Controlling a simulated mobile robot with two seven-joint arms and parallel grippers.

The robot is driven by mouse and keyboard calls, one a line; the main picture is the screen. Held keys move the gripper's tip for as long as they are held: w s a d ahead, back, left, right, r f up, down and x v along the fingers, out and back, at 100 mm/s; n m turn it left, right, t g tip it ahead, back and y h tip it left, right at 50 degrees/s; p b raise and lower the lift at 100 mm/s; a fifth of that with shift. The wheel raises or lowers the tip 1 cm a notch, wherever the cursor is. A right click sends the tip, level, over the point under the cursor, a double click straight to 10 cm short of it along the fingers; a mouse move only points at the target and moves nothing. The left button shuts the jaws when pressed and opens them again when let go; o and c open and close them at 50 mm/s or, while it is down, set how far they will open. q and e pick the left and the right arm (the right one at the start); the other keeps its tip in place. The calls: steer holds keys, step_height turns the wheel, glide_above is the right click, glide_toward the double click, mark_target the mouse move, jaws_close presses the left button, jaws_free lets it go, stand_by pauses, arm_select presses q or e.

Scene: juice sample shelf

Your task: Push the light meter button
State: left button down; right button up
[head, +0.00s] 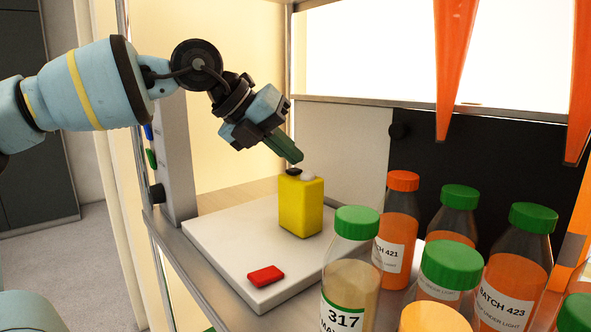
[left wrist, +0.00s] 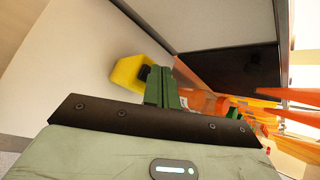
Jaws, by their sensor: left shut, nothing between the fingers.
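A yellow box (head: 301,208), which looks like the light meter, stands upright on a white slab. On its top are a dark round button (head: 293,171) and a white dome (head: 309,177). My left gripper (head: 298,160) is shut and empty, with its green fingers slanting down to just above the dark button. I cannot tell whether the tips touch it. In the left wrist view the yellow box (left wrist: 127,72) and dark button (left wrist: 144,73) lie beside the green fingers (left wrist: 162,88), which partly cover the box's top. My right gripper is not in view.
A red block (head: 266,275) lies on the white slab (head: 225,248). Several capped bottles, including one labelled 317 (head: 348,280), crowd the right and front. Orange tapered pieces (head: 453,65) hang at upper right. A grey panel with buttons (head: 170,165) stands left.

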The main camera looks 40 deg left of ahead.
arm_select(q)
steer(key=shift+f, duration=0.4)
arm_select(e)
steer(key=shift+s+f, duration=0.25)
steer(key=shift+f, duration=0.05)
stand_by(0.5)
arm_select(q)
steer(key=shift+r, duration=0.75)
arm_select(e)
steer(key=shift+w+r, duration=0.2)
